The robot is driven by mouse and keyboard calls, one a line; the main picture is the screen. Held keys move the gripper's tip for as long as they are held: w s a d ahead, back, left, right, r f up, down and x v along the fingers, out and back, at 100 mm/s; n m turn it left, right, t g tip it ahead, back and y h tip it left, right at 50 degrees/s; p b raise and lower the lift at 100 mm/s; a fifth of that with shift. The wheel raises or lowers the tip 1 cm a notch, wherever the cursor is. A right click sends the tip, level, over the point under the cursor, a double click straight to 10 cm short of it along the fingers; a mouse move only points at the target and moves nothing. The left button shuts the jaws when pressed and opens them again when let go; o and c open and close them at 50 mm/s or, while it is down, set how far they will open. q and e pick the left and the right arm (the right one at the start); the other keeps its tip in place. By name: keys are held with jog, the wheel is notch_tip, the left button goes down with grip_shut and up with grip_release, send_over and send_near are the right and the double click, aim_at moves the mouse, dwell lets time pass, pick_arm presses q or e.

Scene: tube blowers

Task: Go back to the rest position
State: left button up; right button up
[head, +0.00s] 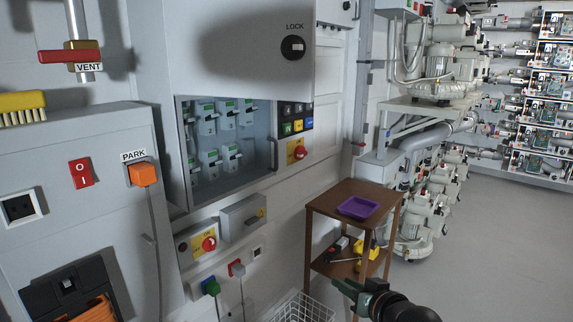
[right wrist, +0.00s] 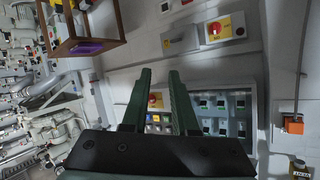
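My right gripper (head: 350,288) shows at the lower middle of the head view, in front of the brown shelf stand. In the right wrist view, its two dark green fingers (right wrist: 160,78) stand apart with nothing between them. It is open and empty and touches nothing that I can see. My left gripper is in neither view.
A brown stand (head: 330,211) bears a purple tray (head: 358,207). A white wire basket (head: 303,308) is below. An open wall cabinet (head: 236,191) holds several devices. A panel with a PARK plug (head: 143,174) is at left. Grey floor (head: 500,230) is clear at right.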

jog(key=s+d+f+g+h, duration=0.1)
jog(key=s+f, duration=0.5)
jog(key=f, duration=0.3)
jog(key=s+d+f+g, duration=0.1)
jog(key=s+f, duration=0.6)
jog(key=f, duration=0.2)
jog(key=s+d+f, duration=0.1)
jog(key=s+f, duration=0.3)
jog(key=s, duration=0.5)
jog(key=s+d+f+n+g+h+p, duration=0.1)
jog(key=s+f, duration=0.4)
jog(key=s, duration=0.4)
jog(key=shift+w+a, duration=0.1)
jog(key=shift+a, duration=0.05)
